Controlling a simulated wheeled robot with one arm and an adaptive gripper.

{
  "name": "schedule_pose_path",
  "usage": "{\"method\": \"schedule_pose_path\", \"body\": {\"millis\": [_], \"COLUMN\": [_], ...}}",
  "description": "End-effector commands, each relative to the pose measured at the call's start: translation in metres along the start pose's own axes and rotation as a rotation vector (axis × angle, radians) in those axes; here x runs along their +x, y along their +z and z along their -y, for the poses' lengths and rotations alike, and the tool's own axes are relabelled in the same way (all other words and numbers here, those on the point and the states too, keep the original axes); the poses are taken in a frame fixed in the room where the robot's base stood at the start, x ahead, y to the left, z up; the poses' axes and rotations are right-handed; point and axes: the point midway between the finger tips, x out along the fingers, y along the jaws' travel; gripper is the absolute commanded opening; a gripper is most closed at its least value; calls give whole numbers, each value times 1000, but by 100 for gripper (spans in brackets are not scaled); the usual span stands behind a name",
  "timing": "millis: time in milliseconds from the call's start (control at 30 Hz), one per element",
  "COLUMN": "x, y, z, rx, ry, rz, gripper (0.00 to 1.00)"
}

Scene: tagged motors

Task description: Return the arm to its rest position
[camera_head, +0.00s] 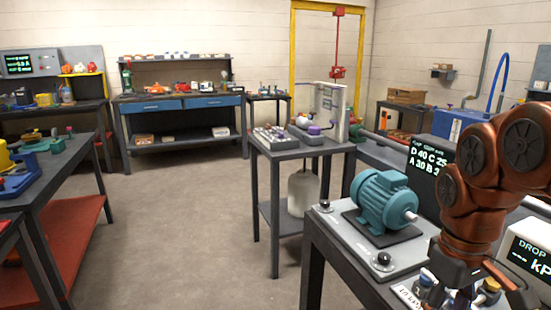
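My orange-brown arm (478,180) stands at the right edge, bent, with its lower part pointing down. My gripper (478,292) is at the bottom right, low over the front of the near bench. Its dark fingers are partly cut off by the lower picture edge, so I cannot tell whether it is open or shut or holds anything. A teal motor (383,200) with a short shaft sits on a dark plate on the bench, to the left of the arm and apart from it.
The near bench (335,240) carries small knobs, a dark screen (428,160) and a white DROP display (528,255) close to the arm. A small table (275,152) with parts stands behind left. Open floor (180,215) lies at left centre.

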Motion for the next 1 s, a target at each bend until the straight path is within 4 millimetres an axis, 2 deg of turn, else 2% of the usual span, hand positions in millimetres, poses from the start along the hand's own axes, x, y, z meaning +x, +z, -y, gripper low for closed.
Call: {"method": "schedule_pose_path", "body": {"millis": [33,200,400,600,900,1000], "x": [12,51,94,121,151,132], "y": [3,15,40,60,87,85], "z": [16,63,102,122,140,139], "rx": [-7,10,70,129,216,214], "ry": [-1,-15,-32,-41,-48,-48], "rz": [17,67,121,157,195,184], "gripper": [58,58,58,58,58,58]}}
